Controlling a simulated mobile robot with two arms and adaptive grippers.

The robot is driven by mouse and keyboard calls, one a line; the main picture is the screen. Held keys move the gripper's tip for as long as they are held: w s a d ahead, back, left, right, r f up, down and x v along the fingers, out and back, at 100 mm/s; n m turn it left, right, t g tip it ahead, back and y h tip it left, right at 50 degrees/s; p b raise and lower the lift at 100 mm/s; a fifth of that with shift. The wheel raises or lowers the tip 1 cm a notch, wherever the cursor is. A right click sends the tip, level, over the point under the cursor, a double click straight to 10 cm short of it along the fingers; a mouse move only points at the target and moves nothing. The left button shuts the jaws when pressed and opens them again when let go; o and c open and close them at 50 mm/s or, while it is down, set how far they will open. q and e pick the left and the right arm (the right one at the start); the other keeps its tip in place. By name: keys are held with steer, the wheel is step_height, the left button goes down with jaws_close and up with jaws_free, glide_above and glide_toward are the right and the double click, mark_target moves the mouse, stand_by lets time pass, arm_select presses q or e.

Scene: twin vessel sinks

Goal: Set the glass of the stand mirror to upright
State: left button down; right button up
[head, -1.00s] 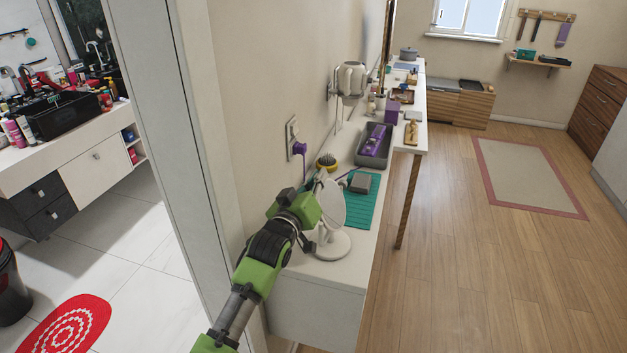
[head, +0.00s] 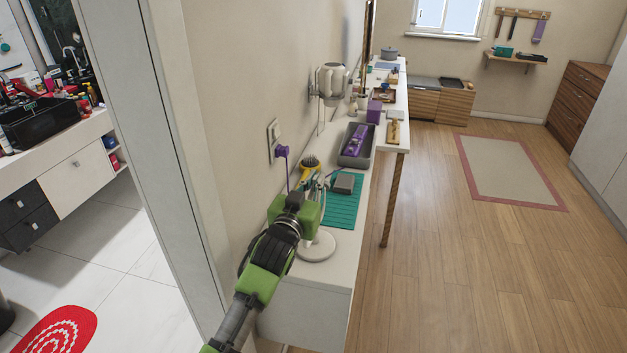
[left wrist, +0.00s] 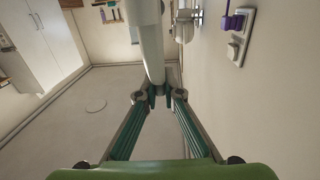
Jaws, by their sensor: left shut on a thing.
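The stand mirror is at the near end of the white counter. Its round white base (head: 317,247) shows in the head view, while its glass is mostly hidden behind my left gripper (head: 317,184). The gripper's fingers are shut at the glass's height. In the left wrist view, the fingertips (left wrist: 160,96) close on the lower end of a white, narrow part of the stand mirror (left wrist: 146,40), seen nearly edge-on. I cannot tell the exact tilt of the glass. My right gripper is not in view.
Behind the mirror, a green mat (head: 343,208) carries a grey box (head: 344,183). A brush (head: 311,163) and a grey tray (head: 349,160) with a purple item are close by. A wall socket with a purple plug (head: 282,151) is left.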

arm_select(q)
steer(key=c, duration=2.2)
jaws_free()
steer(key=shift+o, duration=0.2)
steer(key=v, duration=1.2)
steer(key=shift+f, duration=0.15)
